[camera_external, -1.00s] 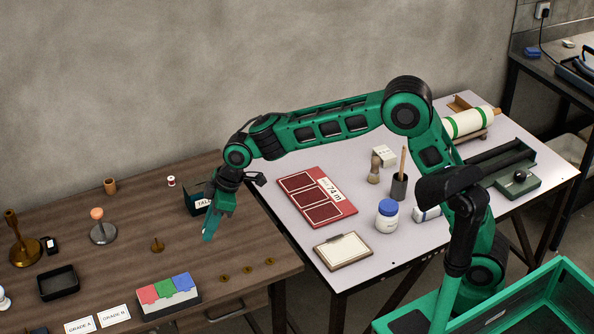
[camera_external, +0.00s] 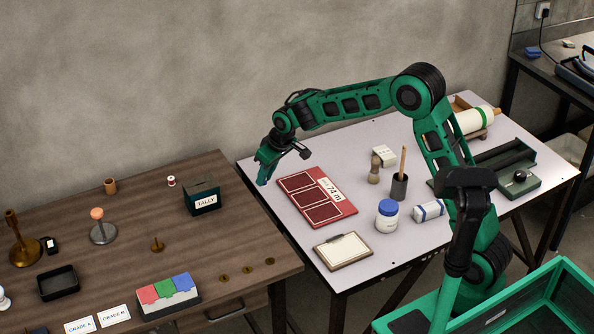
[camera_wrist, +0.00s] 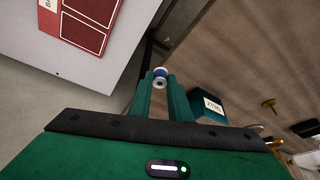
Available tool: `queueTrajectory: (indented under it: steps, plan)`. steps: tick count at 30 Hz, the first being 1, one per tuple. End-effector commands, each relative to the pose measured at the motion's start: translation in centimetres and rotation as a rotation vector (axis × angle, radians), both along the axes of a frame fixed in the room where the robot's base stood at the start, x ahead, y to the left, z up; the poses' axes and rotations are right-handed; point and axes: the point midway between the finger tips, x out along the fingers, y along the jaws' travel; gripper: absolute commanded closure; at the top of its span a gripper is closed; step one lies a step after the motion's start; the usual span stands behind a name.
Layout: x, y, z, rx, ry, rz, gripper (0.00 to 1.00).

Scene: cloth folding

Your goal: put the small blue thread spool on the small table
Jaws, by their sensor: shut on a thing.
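My gripper (camera_external: 262,181) is shut on a small spool with a blue band and pale ends. The blue spool (camera_wrist: 160,76) shows between the fingertips in the wrist view; in the external view I cannot make it out clearly. The gripper points down near the left edge of the light-topped table (camera_external: 268,158). In the wrist view, the spool appears over the gap between this table (camera_wrist: 85,70) and the wooden table (camera_wrist: 285,75). I cannot tell its height.
A red board (camera_external: 316,196) with three dark panels lies on the light table. A clipboard (camera_external: 343,250), a blue-capped jar (camera_external: 387,215) and a brush cup (camera_external: 399,186) stand nearby. The wooden table holds a TALLY box (camera_external: 202,197) and a small red-and-white spool (camera_external: 171,181).

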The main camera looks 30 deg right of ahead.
Motion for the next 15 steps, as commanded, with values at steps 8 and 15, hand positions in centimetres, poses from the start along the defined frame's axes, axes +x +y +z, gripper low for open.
queueTrajectory:
  steps: [8,15]
  plan:
    - [3.9,-12.7,-1.7,-0.005,-0.006,-0.342,1.0]
    - [5.1,-22.5,-2.8,-0.01,-0.019,-0.596,1.0]
